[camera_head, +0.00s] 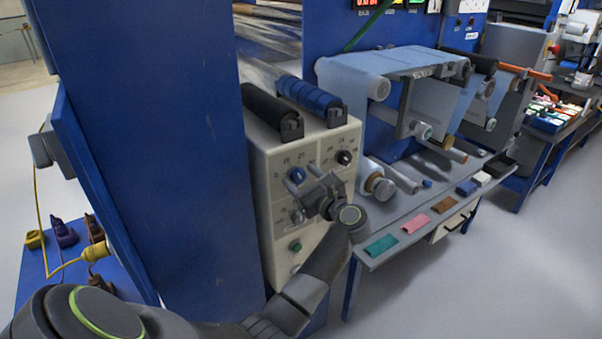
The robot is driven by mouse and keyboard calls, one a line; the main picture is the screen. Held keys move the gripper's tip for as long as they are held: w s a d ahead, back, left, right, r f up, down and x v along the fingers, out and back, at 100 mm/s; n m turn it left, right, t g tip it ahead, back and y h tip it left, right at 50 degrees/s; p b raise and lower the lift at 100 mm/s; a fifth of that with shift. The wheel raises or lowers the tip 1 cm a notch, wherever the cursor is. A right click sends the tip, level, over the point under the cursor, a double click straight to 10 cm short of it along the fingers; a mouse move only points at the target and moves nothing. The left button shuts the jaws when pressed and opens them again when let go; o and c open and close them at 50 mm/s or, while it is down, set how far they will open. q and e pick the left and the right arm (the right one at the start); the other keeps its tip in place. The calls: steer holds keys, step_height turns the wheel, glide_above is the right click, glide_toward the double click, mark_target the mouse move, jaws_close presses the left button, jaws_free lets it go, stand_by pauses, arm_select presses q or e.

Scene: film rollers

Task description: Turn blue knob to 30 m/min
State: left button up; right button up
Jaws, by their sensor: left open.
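The blue knob (297,174) is on the upper left of the cream control panel (322,238), with small printed numbers around it. Its pointer and exact setting are too small to read. My left gripper (302,179) is open in front of the panel, with its fingertips close to the blue knob. I cannot tell whether they touch it. My right gripper is not in view.
A black knob (344,157) sits right of the blue one and a green button (295,246) below. A black roller (271,108) and a blue roller (309,97) lie on top. A grey table (403,252) stands right; a blue column (165,150) stands left.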

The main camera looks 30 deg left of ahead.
arm_select(q)
steer(key=shift+s, duration=0.1)
steer(key=shift+c, duration=0.3)
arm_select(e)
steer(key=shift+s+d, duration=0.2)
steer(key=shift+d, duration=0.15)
arm_select(q)
steer(key=c, duration=0.9)
steer(key=shift+c, duration=0.2)
